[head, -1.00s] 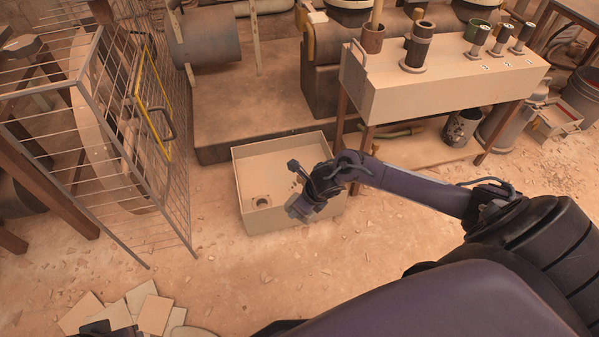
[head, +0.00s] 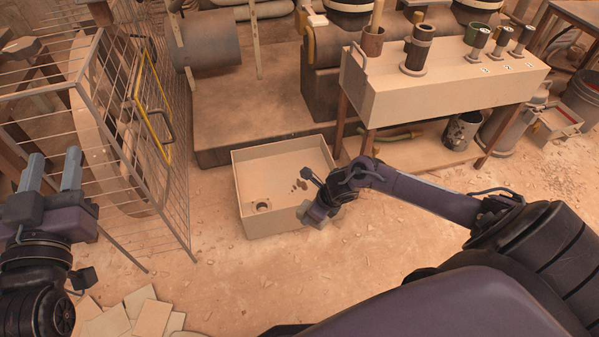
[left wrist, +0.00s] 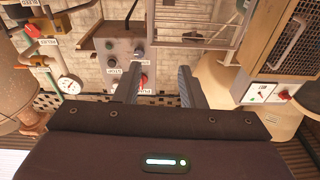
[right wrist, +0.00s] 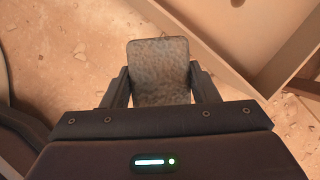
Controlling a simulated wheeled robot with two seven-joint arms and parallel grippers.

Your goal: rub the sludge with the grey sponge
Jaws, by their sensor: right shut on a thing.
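The sludge shows as a few small dark brown patches (head: 299,185) on the floor of a pale open tray (head: 249,222). The grey sponge (right wrist: 160,70) is speckled and sits between the fingers of my right gripper (right wrist: 161,88), which is shut on it. In the head view my right gripper (head: 314,214) is at the tray's front right edge, beside the patches and apart from them. Bare ground lies behind the sponge in the right wrist view. My left gripper (head: 53,172) is raised at the far left, its two fingers apart and empty.
The tray has a round drain (head: 263,206). A wire cage (head: 150,150) with a yellow-framed door stands at left, near my left gripper. A bench (head: 440,85) with several cups stands behind right. Loose tiles (head: 130,312) lie at front left.

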